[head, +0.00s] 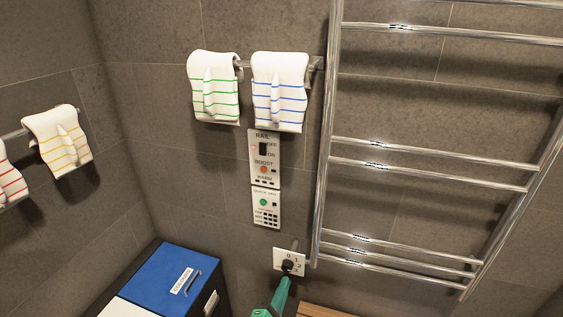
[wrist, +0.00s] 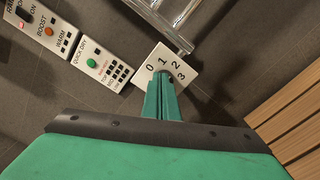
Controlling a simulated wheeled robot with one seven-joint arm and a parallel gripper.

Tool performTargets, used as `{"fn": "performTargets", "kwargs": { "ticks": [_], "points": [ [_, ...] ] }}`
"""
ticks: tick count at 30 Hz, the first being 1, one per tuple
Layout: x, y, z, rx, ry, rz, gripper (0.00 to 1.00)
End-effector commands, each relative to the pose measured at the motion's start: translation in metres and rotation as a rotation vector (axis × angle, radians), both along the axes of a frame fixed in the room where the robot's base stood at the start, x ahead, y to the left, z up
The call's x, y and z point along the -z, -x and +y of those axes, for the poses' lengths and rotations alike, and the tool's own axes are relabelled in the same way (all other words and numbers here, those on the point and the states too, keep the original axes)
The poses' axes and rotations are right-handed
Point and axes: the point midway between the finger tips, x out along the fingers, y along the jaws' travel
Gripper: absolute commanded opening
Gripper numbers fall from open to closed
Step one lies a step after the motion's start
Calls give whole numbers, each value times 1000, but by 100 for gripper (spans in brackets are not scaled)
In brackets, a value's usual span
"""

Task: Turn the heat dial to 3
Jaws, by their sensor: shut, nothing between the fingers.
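The heat dial is a white square plate (head: 297,256) with the numbers 0, 1, 2 and 3, low on the tiled wall beside the towel rail. Its small black knob (head: 287,265) shows in the head view just above my fingertips. The wrist view shows the same plate (wrist: 148,72), with the knob mostly hidden behind my fingers. My green gripper (head: 283,281) is shut and empty. Its tips (wrist: 162,76) are at the lower part of the plate, at or very close to the knob. I cannot tell whether they touch it, nor which number the knob points to.
A chrome towel rail (head: 430,150) stands right of the dial. Control panels (head: 264,160) with a switch and buttons are above it. Striped towels (head: 279,90) hang higher up. A blue-lidded bin (head: 160,280) is at lower left, and a slatted wooden surface (wrist: 295,120) at right.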

Motion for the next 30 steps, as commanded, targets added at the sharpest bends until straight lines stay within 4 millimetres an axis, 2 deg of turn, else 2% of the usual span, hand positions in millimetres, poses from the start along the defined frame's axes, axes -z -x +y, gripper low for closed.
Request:
{"fn": "performTargets", "kwargs": {
  "ticks": [9, 15, 30],
  "points": [
    [-1, -36, -12, 2, -1, -1, 0],
    [0, -51, -17, 1, -1, 0, 0],
    [0, -57, -18, -1, -1, 0, 0]
  ]
}}
